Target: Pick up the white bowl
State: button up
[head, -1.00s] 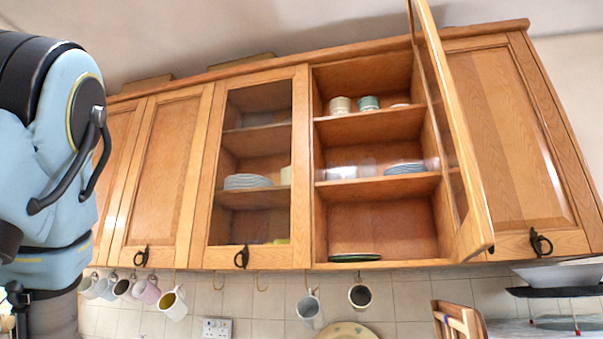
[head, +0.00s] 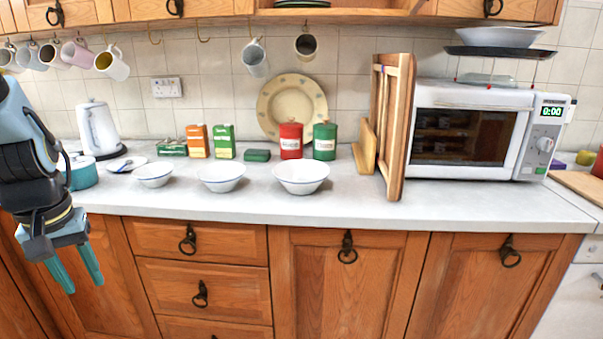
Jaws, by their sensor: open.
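Three white bowls with thin blue rims stand in a row on the countertop: a left bowl (head: 153,176), a middle bowl (head: 221,178) and a larger-looking right bowl (head: 301,178). A larger white bowl (head: 499,37) rests on a dark tray above the microwave. My gripper (head: 80,282) is at the lower left, pointing down, with its two teal fingers apart and nothing between them. It hangs in front of the cabinet fronts, below the counter's edge and left of the bowls.
The countertop (head: 250,206) is clear in front of the bowls. Behind them stand cartons, a red canister (head: 291,141), a green canister (head: 324,141) and a plate (head: 291,106). A wooden rack (head: 398,130) and microwave (head: 466,130) stand right. A kettle (head: 98,130) and teal pot (head: 82,173) are left.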

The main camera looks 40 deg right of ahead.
aim_at(299, 176)
jog(key=i+j+z, duration=0.1)
jog(key=i+z, duration=0.25)
jog(key=i+j+z, duration=0.25)
jog(key=i+z, duration=0.15)
jog(key=i+j+z, duration=0.35)
jog(key=i, duration=0.15)
